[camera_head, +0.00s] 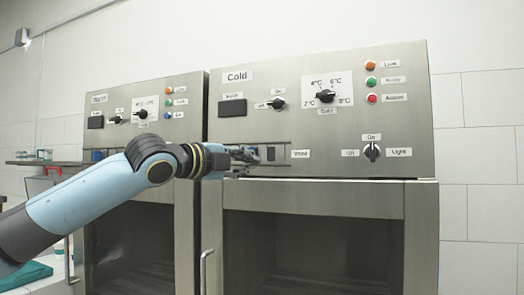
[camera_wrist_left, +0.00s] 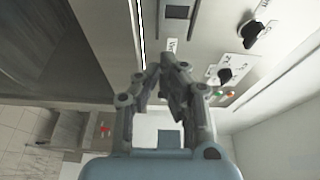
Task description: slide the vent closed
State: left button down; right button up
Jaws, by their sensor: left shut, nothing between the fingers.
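The vent (camera_head: 277,153) is a slot with a dark part and a metal part, low on the panel of the unit marked Cold, just left of its label. In the left wrist view the vent (camera_wrist_left: 178,12) shows at the top, with a dark square in a metal frame. My left gripper (camera_head: 250,158) is shut and empty, in front of the panel at the vent's left part, which it partly hides. Its fingers (camera_wrist_left: 168,62) come together below the vent's label in the left wrist view. I cannot tell whether they touch the slider. My right gripper is out of view.
Above the vent are a switch knob (camera_head: 278,103) and a temperature dial (camera_head: 326,96). A light knob (camera_head: 372,152) sits to the right, and door handle (camera_head: 206,270) stands below. A second, similar unit (camera_head: 138,107) stands at the left.

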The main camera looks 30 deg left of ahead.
pick_arm(q)
jog(key=w+p, duration=0.1)
jog(key=w, duration=0.2)
jog(key=w+r+p, duration=0.1)
jog(key=w, duration=0.2)
jog(key=w+r+p, duration=0.1)
jog(key=w, duration=0.3)
jog(key=shift+w+d, duration=0.1)
jog(key=shift+d, duration=0.15)
jog(key=a, duration=0.1)
jog(key=s+a+p, duration=0.1)
jog(key=a, duration=0.1)
jog(key=shift+s+a+f, duration=0.1)
jog(key=shift+a+f, duration=0.05)
jog(key=shift+a, duration=0.05)
jog(key=shift+s+a, duration=0.1)
jog(key=shift+a, duration=0.15)
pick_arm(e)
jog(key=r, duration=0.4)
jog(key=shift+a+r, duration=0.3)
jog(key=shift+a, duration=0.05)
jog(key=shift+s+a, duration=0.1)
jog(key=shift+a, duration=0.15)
